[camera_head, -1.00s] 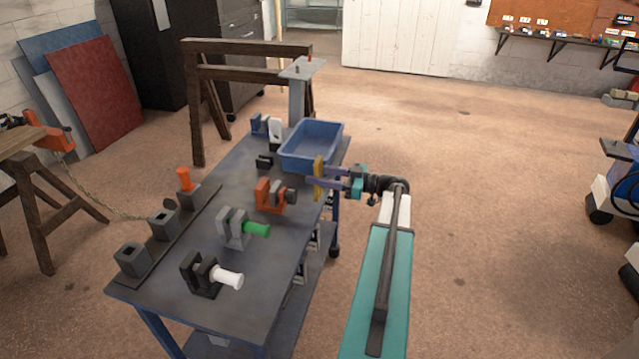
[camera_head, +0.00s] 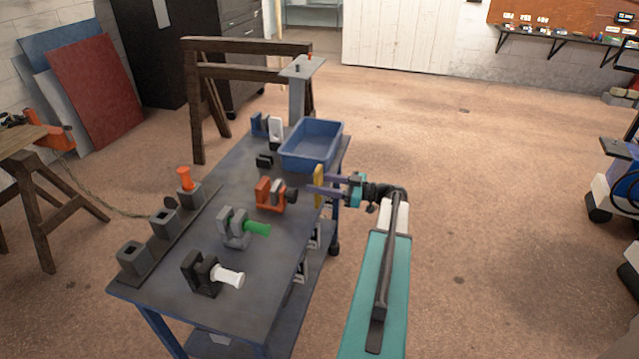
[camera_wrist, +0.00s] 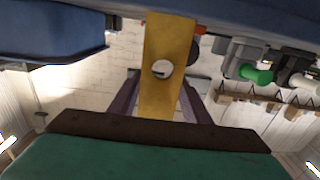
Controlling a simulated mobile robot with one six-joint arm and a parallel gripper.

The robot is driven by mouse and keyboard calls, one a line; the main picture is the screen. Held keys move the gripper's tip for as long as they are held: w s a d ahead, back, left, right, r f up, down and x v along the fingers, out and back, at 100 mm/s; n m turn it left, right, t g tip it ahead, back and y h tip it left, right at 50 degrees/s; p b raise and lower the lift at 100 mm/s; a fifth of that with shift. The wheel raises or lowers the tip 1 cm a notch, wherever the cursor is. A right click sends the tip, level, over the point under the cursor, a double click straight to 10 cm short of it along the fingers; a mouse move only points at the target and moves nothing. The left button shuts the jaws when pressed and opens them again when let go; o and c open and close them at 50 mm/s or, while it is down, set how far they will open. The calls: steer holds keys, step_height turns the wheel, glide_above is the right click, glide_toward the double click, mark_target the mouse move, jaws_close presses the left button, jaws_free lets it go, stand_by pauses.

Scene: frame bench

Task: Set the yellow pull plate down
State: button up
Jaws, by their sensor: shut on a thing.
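The yellow pull plate (camera_head: 318,187) is a flat, upright plate at the bench's right edge, just in front of the blue tray. In the wrist view the plate (camera_wrist: 168,103) shows a round hole and stands between my two purple fingers. My gripper (camera_head: 316,191) is shut on the plate and reaches in from the right. Whether the plate's lower edge touches the bench (camera_head: 255,300) is hard to tell.
A blue tray (camera_head: 290,157) stands behind the plate. An orange clamp block (camera_head: 264,196) with a dark knob is close to its left. Grey (camera_head: 229,232) and black (camera_head: 198,279) blocks with green and white handles are nearer. Floor to the right is open.

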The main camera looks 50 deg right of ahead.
steer(key=shift+f, duration=0.1)
steer(key=o, duration=1.3)
steer(key=shift+o, duration=0.2)
steer(key=shift+s+d, duration=0.1)
steer(key=b+v, duration=0.2)
steer(key=v, duration=0.9)
steer(key=shift+s+d+b, duration=0.2)
steer(key=shift+s+b, duration=0.1)
